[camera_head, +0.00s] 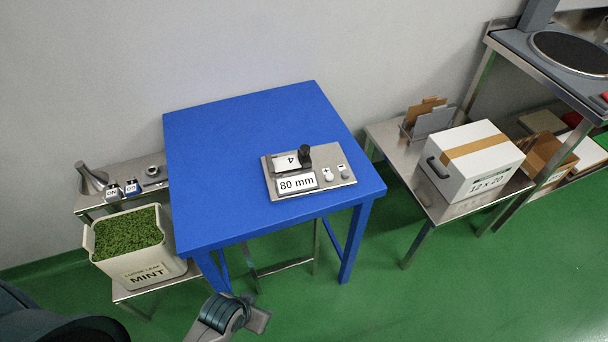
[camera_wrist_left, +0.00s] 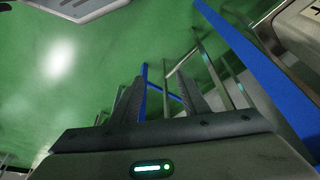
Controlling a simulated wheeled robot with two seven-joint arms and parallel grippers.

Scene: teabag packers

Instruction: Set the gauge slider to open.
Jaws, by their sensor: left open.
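The gauge is a flat metal box (camera_head: 348,178) on the blue table, with a card reading "4" and a plate reading "80 mm". A black upright knob (camera_head: 304,155), which looks like the slider, stands at the box's back edge beside the "4" card. The gauge's other markings are too small to read. My left gripper shows in the left wrist view (camera_wrist_left: 161,82), its two fingers apart and empty above the green floor. In the head view, part of my left arm's end is low in front of the table, apart from the gauge. My right gripper is not in view.
The blue table (camera_head: 225,150) is otherwise clear. A mint bin (camera_head: 135,262) and a metal stand with ON and OFF blocks (camera_head: 112,191) are at left. A side table (camera_head: 440,208) at right bears a taped white carton (camera_head: 470,165) and a file holder (camera_head: 430,122).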

